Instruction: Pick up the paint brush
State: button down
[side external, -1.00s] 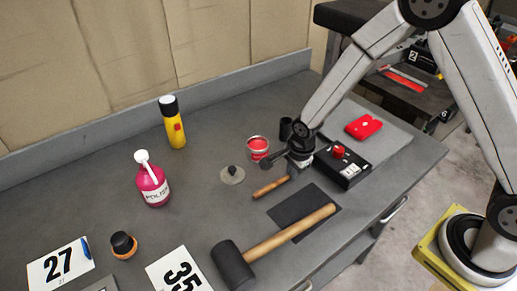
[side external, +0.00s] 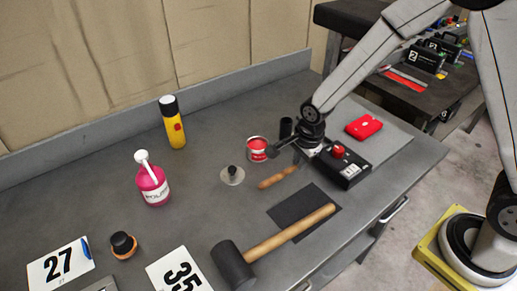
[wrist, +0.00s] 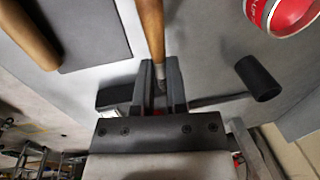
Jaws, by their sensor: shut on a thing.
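The paint brush (side external: 279,177) shows as an orange-brown wooden handle pointing down-left from my gripper (side external: 298,156) in the side view. In the wrist view its handle (wrist: 151,28) runs up from between the two fingers of my gripper (wrist: 161,78). The fingers are shut around the brush near its metal collar. The bristle end is hidden by the gripper. The brush appears just above the grey bench (side external: 205,215), but the exact gap is hard to tell.
A red paint tin (side external: 257,153) and a dark cylinder (side external: 286,127) stand close behind the gripper. A black box with a red button (side external: 343,165) is right beside it. A mallet (side external: 285,233) lies across a dark mat (side external: 318,196) in front. Polish bottle (side external: 153,188) stands left.

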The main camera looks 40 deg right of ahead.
jog(key=s+d+r, duration=0.1)
jog(key=s+r, duration=0.6)
jog(key=s, duration=0.5)
jog(key=shift+d+r, duration=0.15)
jog(key=shift+r, duration=0.25)
dwell(0.5)
jog(key=w+d+r+n+t+h, duration=0.1)
jog(key=w+d+r+h, duration=0.15)
jog(key=w+h, duration=0.5)
jog(key=w+d+r+n+h, duration=0.15)
jog(key=w+d+h, duration=0.25)
jog(key=w, duration=0.6)
jog(key=w+r+h, duration=0.6)
jog(key=w+r, duration=0.2)
jog(key=w, duration=0.1)
jog(key=shift+w+a+m, duration=0.35)
jog(key=shift+w+a, duration=0.05)
